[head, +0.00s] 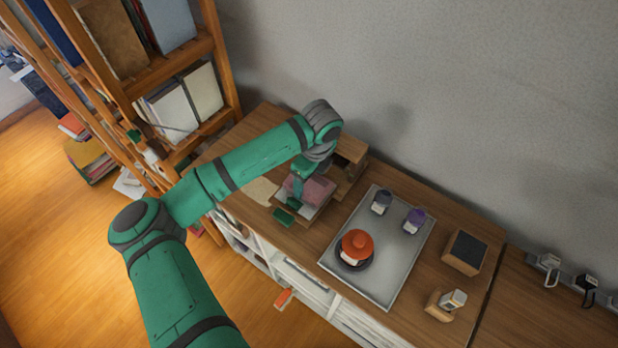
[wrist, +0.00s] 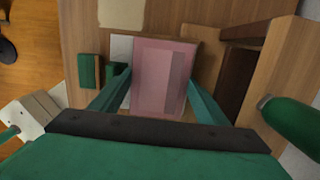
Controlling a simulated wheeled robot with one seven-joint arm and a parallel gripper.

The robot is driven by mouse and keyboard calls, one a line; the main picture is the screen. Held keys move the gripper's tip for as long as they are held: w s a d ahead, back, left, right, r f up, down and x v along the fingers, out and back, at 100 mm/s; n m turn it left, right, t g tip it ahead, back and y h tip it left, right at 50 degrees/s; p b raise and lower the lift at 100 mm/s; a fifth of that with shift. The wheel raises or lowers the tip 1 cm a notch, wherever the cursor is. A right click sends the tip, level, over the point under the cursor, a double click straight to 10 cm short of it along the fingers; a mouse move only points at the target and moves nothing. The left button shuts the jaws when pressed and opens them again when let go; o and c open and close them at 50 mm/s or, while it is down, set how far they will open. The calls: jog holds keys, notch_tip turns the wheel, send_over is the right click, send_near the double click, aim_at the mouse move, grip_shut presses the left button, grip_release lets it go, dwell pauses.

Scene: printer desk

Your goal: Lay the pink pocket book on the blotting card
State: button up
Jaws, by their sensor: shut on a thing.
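The pink pocket book (wrist: 155,65) lies flat between the two green fingers of my gripper (wrist: 159,76) in the wrist view, and the gripper is shut on it. In the head view the pink book (head: 316,189) shows partly behind my gripper (head: 298,190). A cream card, which looks like the blotting card (wrist: 121,12), lies bare on the desk; in the head view the card (head: 262,190) is left of the book. Something white (wrist: 120,48) shows under or beside the book. I cannot tell how high the book is held.
A wooden holder (head: 350,156) stands close behind the book. A small green block (head: 283,216) lies near the desk's front edge. A grey tray (head: 395,262) to the right carries two small bottles and an orange-red lidded pot. A bookshelf stands at the left.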

jog(key=o, duration=1.2)
notch_tip(320, 180, up, 11)
jog(key=d, duration=0.1)
jog(key=shift+s+f, duration=0.15)
jog(key=shift+s, duration=0.25)
